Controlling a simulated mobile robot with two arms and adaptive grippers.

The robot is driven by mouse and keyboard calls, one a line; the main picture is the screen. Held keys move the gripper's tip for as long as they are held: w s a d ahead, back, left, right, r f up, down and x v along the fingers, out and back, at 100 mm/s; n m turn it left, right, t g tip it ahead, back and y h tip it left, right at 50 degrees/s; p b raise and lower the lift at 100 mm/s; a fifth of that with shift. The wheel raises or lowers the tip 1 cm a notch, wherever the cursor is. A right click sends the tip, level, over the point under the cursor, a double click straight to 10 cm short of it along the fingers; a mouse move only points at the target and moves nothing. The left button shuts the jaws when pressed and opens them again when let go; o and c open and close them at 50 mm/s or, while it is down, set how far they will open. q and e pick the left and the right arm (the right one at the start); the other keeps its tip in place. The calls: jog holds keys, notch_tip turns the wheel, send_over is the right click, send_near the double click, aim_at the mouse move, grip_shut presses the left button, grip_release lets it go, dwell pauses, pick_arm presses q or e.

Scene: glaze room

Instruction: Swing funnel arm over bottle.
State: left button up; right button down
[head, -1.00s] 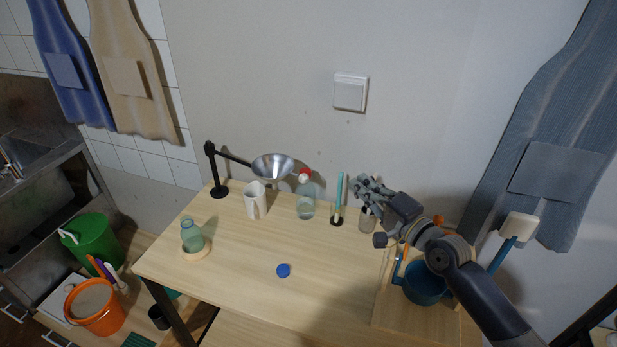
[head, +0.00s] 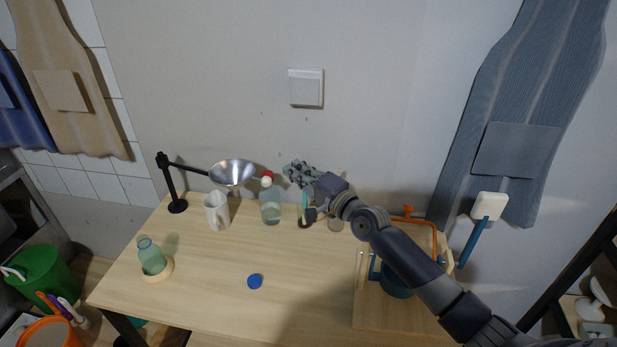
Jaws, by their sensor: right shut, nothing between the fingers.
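The funnel arm is a black stand (head: 171,184) at the table's back left, with a thin arm reaching right to a silver funnel (head: 233,173). The funnel hangs above and behind a white pitcher (head: 217,212). An open green-tinted bottle (head: 151,256) stands in a pale ring (head: 160,272) at the front left, away from the funnel. A clear bottle with a red cap (head: 270,202) stands right of the pitcher. My right gripper (head: 292,172) is shut and empty, right of the red-capped bottle and apart from the funnel. My left gripper is out of view.
A blue cap (head: 255,282) lies on the table's middle. A holder with upright sticks (head: 305,206) is partly hidden by my right gripper. A wooden board (head: 372,317) with a blue pot (head: 394,282) lies at the right. The table's front middle is clear.

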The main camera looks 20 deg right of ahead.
jog(key=a+p, duration=0.1)
jog(key=s+a+p, duration=0.1)
jog(key=a+p, duration=0.1)
jog(key=shift+s+a+f, duration=0.1)
jog(key=shift+a, duration=0.2)
jog(key=shift+a, duration=0.1)
dwell(0.4)
